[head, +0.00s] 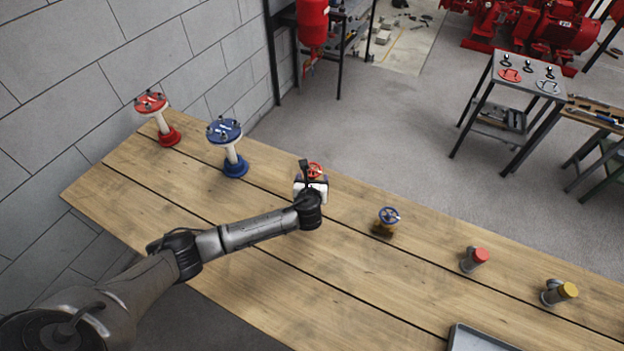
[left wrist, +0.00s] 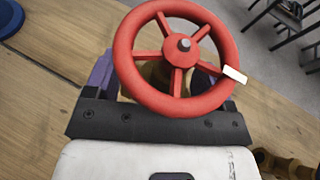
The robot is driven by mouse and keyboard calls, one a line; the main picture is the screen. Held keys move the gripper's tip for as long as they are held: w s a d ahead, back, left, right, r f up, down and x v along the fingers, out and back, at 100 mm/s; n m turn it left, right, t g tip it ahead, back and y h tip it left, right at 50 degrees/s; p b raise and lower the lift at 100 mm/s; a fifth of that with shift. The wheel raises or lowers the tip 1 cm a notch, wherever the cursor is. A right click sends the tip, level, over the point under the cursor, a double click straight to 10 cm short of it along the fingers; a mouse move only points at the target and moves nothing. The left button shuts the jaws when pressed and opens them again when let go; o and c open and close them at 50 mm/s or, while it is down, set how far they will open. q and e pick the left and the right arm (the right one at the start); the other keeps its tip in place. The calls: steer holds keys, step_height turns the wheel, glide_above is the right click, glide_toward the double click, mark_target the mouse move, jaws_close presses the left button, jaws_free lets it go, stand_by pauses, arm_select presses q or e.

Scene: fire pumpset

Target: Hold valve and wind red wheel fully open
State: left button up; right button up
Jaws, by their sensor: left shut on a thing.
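The red wheel (head: 315,170) stands on the wooden table (head: 250,283), just beyond my left gripper (head: 311,186). In the left wrist view the red wheel (left wrist: 176,101) has several spokes, a grey centre nut and a pale marker (left wrist: 235,75) on its right rim. Beneath it, part of the brass valve body (left wrist: 155,72) shows between the purple fingers of my left gripper. The fingers are shut on the valve body; the wheel hides much of the contact. My right gripper is in neither view.
A blue-wheeled brass valve (head: 386,220) stands to the right, then red-capped (head: 474,259) and yellow-capped (head: 559,291) fittings. Red (head: 157,118) and blue (head: 229,147) stands are at left. A grey tray (head: 478,339) lies at the front edge. Bare table surrounds the valve.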

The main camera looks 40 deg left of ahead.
arm_select(q)
steer(key=shift+f+b, duration=1.65)
steer(key=shift+f, duration=1.65)
steer(key=o, duration=1.2)
steer(key=v, duration=1.2)
steer(key=shift+r, duration=0.15)
